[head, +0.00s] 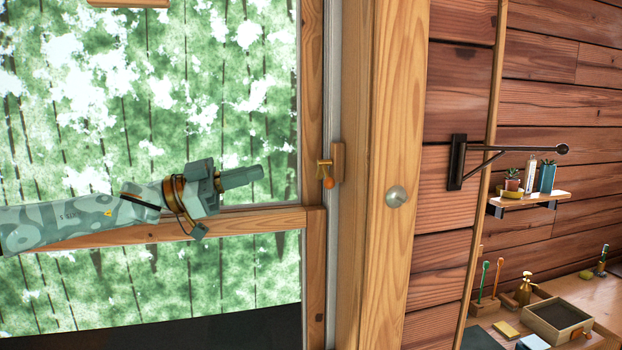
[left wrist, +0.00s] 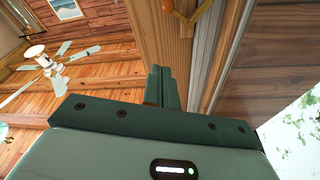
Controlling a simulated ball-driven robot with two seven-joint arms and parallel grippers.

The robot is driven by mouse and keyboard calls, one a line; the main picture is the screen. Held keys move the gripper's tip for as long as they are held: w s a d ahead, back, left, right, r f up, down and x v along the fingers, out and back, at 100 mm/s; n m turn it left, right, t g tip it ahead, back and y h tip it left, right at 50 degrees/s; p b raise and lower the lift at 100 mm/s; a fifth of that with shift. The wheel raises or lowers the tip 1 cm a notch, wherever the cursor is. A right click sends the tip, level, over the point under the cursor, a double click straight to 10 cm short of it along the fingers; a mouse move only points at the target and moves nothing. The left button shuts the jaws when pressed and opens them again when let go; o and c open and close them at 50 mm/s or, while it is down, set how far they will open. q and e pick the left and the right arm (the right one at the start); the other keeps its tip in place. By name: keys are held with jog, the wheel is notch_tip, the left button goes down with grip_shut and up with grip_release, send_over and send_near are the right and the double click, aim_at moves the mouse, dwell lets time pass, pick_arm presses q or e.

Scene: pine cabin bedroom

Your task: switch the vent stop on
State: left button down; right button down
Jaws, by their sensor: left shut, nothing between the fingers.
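The vent stop (head: 325,171) is a small brass lever with an orange knob, on a wooden block on the window frame, right of the glass. The knob hangs at the lower end of the lever. In the left wrist view, part of the vent stop (left wrist: 190,14) shows at the top edge, cut off by the picture. My left gripper (head: 260,172) is shut and empty, in front of the window and left of the vent stop, with a visible gap between them in the picture. Its closed fingers (left wrist: 161,86) point toward the wooden frame. My right gripper is out of view.
A round metal knob (head: 396,196) sits on the wide wooden post right of the vent stop. A black wall bracket (head: 459,162) and a small shelf (head: 531,200) with plants are further right. A desk with a tray (head: 557,322) stands at lower right.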

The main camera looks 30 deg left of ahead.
pick_arm(q)
notch_tip(320, 180, up, 3)
jog(key=p, duration=0.9)
send_over(325, 180)
jog(key=s+a, duration=0.2)
jog(key=s, duration=0.2)
jog(key=f, duration=0.1)
jog(key=w+f, duration=0.1)
jog(key=f, duration=0.2)
jog(key=shift+w+d+f, duration=0.15)
jog(key=shift+w+d, duration=0.05)
jog(key=shift+w, duration=0.15)
